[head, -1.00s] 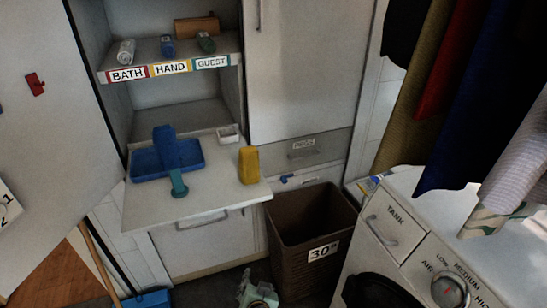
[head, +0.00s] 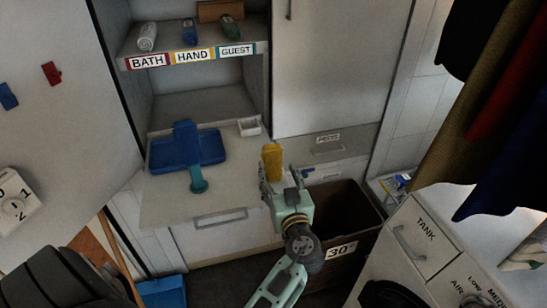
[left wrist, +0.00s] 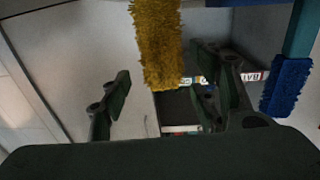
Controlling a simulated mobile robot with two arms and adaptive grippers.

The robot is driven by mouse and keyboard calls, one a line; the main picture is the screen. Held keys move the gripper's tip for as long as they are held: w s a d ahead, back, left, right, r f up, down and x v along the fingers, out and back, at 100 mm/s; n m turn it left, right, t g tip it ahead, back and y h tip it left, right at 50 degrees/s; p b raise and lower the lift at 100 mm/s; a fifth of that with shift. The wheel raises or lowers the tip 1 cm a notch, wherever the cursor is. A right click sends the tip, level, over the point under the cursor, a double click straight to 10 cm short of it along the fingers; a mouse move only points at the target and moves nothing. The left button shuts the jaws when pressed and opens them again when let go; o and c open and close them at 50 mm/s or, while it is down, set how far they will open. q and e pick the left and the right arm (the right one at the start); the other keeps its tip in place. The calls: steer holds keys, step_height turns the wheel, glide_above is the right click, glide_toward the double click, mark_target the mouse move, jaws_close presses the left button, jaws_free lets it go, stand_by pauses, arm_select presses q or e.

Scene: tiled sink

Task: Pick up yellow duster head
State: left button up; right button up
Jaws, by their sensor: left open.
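The yellow duster head (head: 272,160) stands upright near the right edge of the pull-out white shelf (head: 185,212) in the head view. My left gripper (head: 282,182) is open just in front of it, its fingers reaching up toward it and partly covering its lower part. In the left wrist view the fuzzy yellow duster head (left wrist: 157,45) hangs into the top middle, lined up with the gap between the spread fingers (left wrist: 163,100). Contact with the fingers cannot be told. My right gripper is not in view.
A blue tray (head: 212,148) with a blue duster and teal handle (head: 198,184) lies left on the shelf. A small white box (head: 249,127) sits behind. A brown basket (head: 362,212) stands right of my gripper, and a white machine (head: 425,250) farther right.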

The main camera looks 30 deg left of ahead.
mark_target(273, 158)
arm_select(q)
steer(key=shift+w+a+r, duration=0.2)
steer(key=shift+w+a, duration=0.1)
steer(key=shift+w+a+r+p, duration=0.15)
steer(key=shift+w+a+p, duration=0.05)
steer(key=shift+p, duration=0.2)
steer(key=shift+w+a+r+p, duration=0.2)
steer(key=shift+w+a+p, duration=0.25)
steer(key=shift+a+p, duration=0.1)
steer(key=shift+w+a+r+p, duration=0.2)
steer(key=shift+w+a+p, duration=0.25)
steer(key=shift+p, duration=0.1)
steer(key=shift+p+x, duration=0.45)
steer(key=shift+x, duration=0.7)
steer(key=shift+w+a+f, duration=0.1)
steer(key=shift+a+f, duration=0.1)
steer(key=shift+a, duration=0.05)
steer(key=shift+f, duration=0.1)
steer(key=c, duration=1.1)
steer(key=shift+c, duration=0.7)
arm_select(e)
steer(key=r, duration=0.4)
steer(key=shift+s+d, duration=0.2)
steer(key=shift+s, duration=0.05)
arm_select(q)
steer(key=shift+w, duration=0.1)
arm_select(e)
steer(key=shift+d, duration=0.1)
